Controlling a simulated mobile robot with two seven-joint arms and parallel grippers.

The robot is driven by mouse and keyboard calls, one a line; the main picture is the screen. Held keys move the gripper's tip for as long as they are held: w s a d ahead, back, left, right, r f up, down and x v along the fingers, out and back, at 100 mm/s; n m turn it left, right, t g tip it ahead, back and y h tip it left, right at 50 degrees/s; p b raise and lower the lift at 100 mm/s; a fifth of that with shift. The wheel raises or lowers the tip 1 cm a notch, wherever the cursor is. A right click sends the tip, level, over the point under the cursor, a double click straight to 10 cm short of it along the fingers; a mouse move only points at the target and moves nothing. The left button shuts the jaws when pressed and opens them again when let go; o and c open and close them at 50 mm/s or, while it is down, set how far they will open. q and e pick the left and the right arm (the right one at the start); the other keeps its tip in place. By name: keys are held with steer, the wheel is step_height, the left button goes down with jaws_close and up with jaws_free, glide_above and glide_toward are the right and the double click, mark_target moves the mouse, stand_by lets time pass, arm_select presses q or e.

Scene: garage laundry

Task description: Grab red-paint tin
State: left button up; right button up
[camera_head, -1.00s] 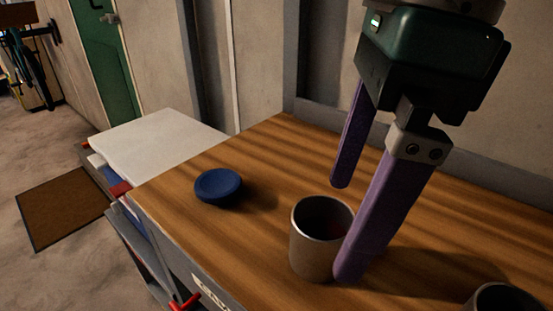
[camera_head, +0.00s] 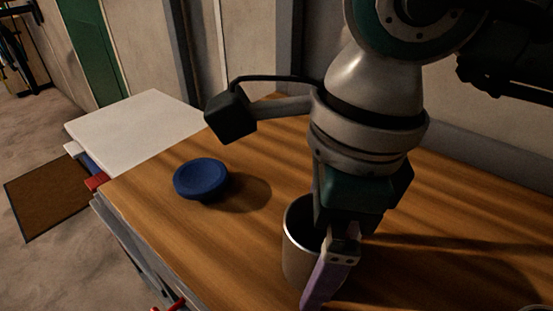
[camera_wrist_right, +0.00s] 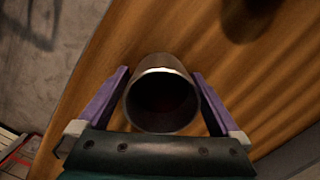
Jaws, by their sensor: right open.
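The paint tin (camera_head: 299,262) is an open grey metal can standing upright on the wooden bench top. In the right wrist view the tin (camera_wrist_right: 163,92) is between the two purple fingers, its mouth facing the camera and its inside dark, with a faint reddish tint. My right gripper (camera_wrist_right: 160,95) is open, with a finger on each side of the tin. In the head view my right gripper (camera_head: 318,285) is over the tin, one finger in front of its side; the other finger is hidden. My left gripper is not in view.
A round blue lid-like disc (camera_head: 201,180) lies on the wooden bench (camera_head: 150,205), left of the tin. A white board (camera_head: 135,130) lies beyond the bench's left end. A dark round thing (camera_wrist_right: 250,15) shows at the top right of the wrist view. A brown mat (camera_head: 55,190) lies on the floor.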

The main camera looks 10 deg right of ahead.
steer(key=shift+c, duration=0.2)
steer(key=c, duration=1.3)
steer(key=shift+o, duration=0.2)
